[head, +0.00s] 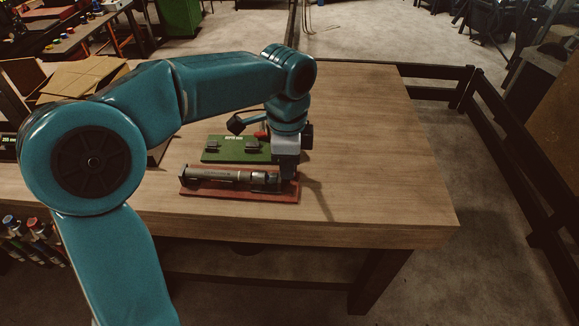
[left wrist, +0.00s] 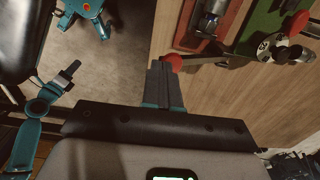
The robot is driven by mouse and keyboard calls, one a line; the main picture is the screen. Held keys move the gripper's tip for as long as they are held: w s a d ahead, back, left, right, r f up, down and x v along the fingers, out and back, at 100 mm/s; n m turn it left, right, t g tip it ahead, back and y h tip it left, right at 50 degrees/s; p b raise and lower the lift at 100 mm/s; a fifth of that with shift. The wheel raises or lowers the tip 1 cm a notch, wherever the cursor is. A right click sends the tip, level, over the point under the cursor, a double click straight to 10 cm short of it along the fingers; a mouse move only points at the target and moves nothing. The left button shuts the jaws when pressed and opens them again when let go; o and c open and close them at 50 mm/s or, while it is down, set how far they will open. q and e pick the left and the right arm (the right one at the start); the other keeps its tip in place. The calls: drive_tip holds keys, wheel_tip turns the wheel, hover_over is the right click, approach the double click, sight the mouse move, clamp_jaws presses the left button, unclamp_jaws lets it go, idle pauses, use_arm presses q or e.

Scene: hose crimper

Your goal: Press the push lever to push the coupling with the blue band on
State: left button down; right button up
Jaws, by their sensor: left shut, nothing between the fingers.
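My left gripper (head: 287,174) is shut and empty, low over the right end of a red-brown base (head: 230,192). A dark hose or tube with a metallic coupling (head: 258,177) lies along that base. In the left wrist view the shut fingertips (left wrist: 166,64) are right beside a red knob (left wrist: 174,62) on a thin lever; I cannot tell whether they touch. The lever runs right toward the red base (left wrist: 236,18). The coupling (left wrist: 210,20) shows near the top edge, with a bluish part. The gripper hides the lever end in the head view. My right gripper is not in view.
A green board (head: 225,155) with small dark blocks lies behind the red base. A second red knob (left wrist: 299,20) and a round metal part (left wrist: 279,46) are by the board. The wooden table (head: 370,140) is clear on the right. Cardboard (head: 80,80) stands at the left.

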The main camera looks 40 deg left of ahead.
sight(287, 181)
use_arm(q)
drive_tip(key=shift+s+f+b, duration=0.1)
drive_tip(key=shift+f+b, duration=1.1)
drive_tip(key=shift+f, duration=0.5)
drive_tip(key=shift+f+b, duration=1.15)
drive_tip(key=shift+f, duration=0.5)
drive_tip(key=shift+r, duration=0.1)
drive_tip(key=shift+r+p, duration=0.95)
drive_tip(key=shift+p, duration=0.05)
wheel_tip(287, 181, up, 11)
drive_tip(key=p, duration=1)
drive_tip(key=shift+r, duration=0.15)
